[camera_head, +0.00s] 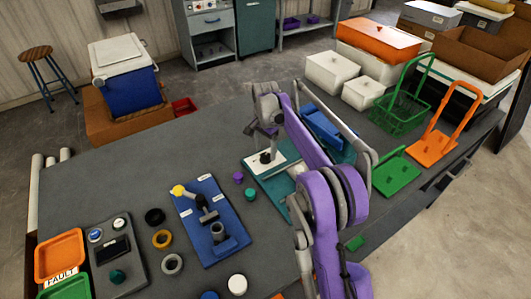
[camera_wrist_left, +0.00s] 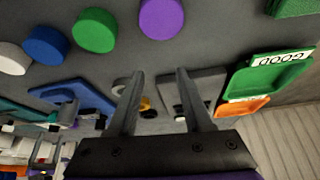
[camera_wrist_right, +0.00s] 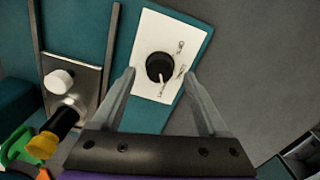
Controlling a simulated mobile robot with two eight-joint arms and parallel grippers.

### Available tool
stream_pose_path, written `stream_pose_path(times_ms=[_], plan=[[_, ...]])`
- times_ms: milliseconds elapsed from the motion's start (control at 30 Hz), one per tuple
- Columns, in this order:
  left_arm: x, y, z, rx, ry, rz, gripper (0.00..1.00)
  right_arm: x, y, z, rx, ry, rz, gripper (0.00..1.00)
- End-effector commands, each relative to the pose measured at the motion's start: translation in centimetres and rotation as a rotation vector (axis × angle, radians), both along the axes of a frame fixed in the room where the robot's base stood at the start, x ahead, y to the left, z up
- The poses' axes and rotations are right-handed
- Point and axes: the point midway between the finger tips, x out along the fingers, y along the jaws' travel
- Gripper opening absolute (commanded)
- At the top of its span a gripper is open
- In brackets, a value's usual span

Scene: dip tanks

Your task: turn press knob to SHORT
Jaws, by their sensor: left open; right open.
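The press knob (camera_wrist_right: 159,66) is a round black knob on a white plate (camera_wrist_right: 146,37) fixed to the teal press base (camera_wrist_right: 193,28). A white pointer mark on it faces down in the right wrist view, towards the lowest of three small labels; their words are too small to read surely. In the head view the knob (camera_head: 266,157) sits just below my right gripper (camera_head: 262,132). My right gripper (camera_wrist_right: 160,73) is open and empty, its fingers on either side of the knob in view, apparently above it. My left gripper (camera_wrist_left: 160,74) is open and empty over the table.
A blue fixture board (camera_head: 205,240), several coloured discs and a control box (camera_head: 118,262) lie left of the press. A metal plate with a white knob (camera_wrist_right: 60,82) is beside the press knob.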

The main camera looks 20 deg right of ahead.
Motion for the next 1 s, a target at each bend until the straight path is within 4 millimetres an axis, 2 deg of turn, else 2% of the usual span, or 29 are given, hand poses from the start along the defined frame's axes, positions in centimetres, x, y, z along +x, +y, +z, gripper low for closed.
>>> stream_pose_path(times_ms=[200,400,600,1000], plan=[[0.2,0.0,0.5,0.000,-0.003,0.000,0.50,0.0,0.0,4.8,0.000,-0.001,0.000,0.77],[0.3,0.0,0.9,0.000,-0.006,0.000,0.50,0.0,0.0,7.7,0.000,-0.001,0.000,0.77],[0.3,0.0,1.0,0.000,-0.006,0.000,0.50,0.0,0.0,8.6,0.000,0.000,0.000,0.77],[0.3,0.0,1.0,0.000,-0.006,0.000,0.50,0.0,0.0,8.5,0.000,0.000,0.000,0.77]])
